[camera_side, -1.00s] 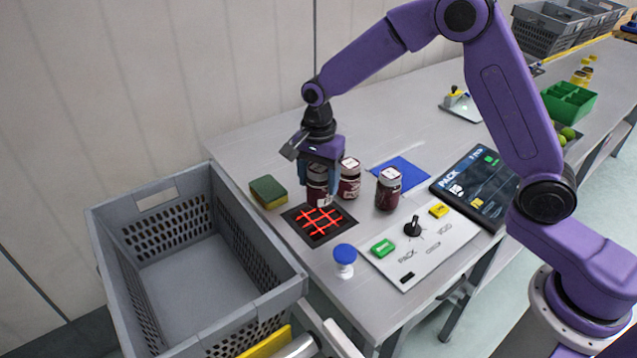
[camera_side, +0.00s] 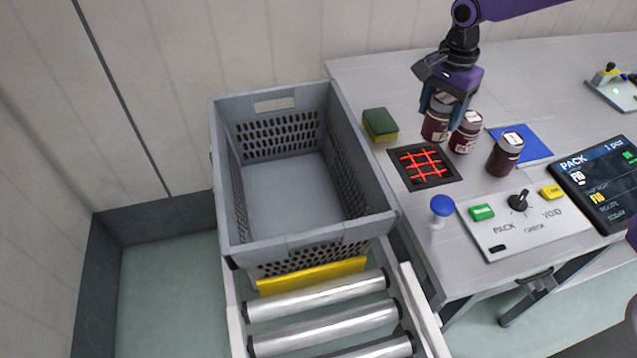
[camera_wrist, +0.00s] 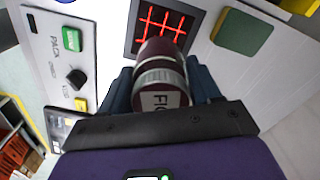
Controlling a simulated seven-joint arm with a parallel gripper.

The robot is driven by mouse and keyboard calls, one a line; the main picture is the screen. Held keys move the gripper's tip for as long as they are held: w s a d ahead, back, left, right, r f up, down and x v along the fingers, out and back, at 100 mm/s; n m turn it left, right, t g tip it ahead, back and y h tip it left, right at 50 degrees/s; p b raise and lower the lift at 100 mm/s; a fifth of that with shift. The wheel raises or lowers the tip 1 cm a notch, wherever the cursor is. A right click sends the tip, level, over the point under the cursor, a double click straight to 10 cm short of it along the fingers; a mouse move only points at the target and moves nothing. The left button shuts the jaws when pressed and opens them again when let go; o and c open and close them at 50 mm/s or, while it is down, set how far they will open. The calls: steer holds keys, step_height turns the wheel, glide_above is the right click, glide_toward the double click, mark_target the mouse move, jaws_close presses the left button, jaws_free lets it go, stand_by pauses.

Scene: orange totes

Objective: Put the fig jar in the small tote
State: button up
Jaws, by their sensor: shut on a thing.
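The fig jar (camera_wrist: 162,85), dark red with a pale label reading like "FIG", is between the fingers of my gripper (camera_wrist: 162,92) in the wrist view. In the side view my gripper (camera_side: 441,105) points down, shut on this fig jar (camera_side: 434,130), behind the red-lit grid pad. I cannot tell whether the jar's base touches the table. A grey perforated tote (camera_side: 380,212) stands left of the table, open and empty, its yellow strip at the front.
Two more dark jars stand right of my gripper, one close by (camera_side: 466,133) and one farther right (camera_side: 505,156). A button panel (camera_side: 525,225) is front right.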

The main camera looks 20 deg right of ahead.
mark_target(444, 98)
step_height(444, 98, up, 5)
steer(key=shift+f, duration=0.2)
steer(key=s+a+n, duration=0.2)
steer(key=a+n, duration=0.5)
steer(key=a, duration=0.5)
steer(key=s+a+n, duration=0.2)
steer(key=a+n, duration=0.5)
steer(key=a, duration=0.5)
steer(key=shift+w+f, duration=0.1)
steer(key=shift+f, duration=12)
steer(key=shift+f, duration=0.1)
steer(key=o, duration=1.3)
steer(key=shift+o, duration=0.2)
steer(key=shift+d, duration=0.1)
